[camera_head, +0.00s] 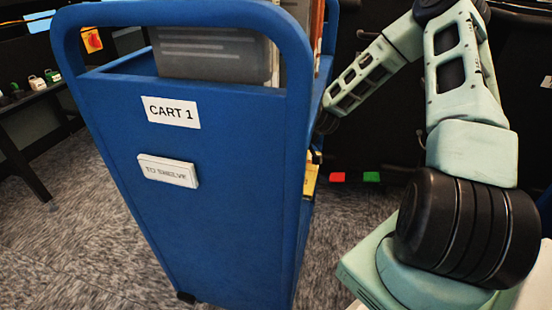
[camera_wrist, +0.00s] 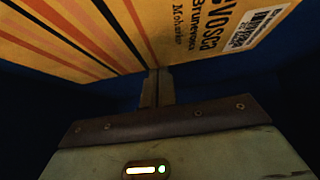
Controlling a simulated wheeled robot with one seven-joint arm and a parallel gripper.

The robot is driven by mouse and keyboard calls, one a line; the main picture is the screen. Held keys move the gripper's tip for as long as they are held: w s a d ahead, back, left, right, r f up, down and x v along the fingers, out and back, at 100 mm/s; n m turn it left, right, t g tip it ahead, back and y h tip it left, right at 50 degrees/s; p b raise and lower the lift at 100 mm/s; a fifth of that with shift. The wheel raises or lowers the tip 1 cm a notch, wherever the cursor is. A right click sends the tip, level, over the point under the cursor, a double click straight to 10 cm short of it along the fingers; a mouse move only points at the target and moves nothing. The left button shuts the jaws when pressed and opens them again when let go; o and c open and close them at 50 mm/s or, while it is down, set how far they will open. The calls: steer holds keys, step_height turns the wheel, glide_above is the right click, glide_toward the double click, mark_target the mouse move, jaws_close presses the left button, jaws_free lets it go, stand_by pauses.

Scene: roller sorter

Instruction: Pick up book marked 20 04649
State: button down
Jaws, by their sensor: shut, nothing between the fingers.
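In the wrist view a yellow-orange book (camera_wrist: 150,30) with red and dark stripes fills the top. Its cover carries dark lettering and a white barcode label (camera_wrist: 257,27); the number is too small to read, so I cannot tell whether it is the book marked 20 04649. My gripper (camera_wrist: 158,75) is shut and empty, its fingertips at the book's lower edge; I cannot tell whether they touch it. In the head view my gripper is hidden behind the blue cart (camera_head: 205,235). A yellow item (camera_head: 311,178) shows on the cart's lower level at its right side.
A dark table (camera_head: 30,95) with small items is at the left. Carpet left of the cart is clear.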

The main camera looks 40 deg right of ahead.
mark_target(311, 171)
steer(key=shift+s+d+r+p, duration=0.15)
steer(key=shift+s+d+p, duration=0.15)
steer(key=shift+p, duration=0.2)
steer(key=s+d+p, duration=0.2)
steer(key=shift+s+p, duration=0.3)
steer(key=shift+p, duration=0.05)
steer(key=shift+s+d, duration=0.2)
steer(key=shift+s, duration=0.15)
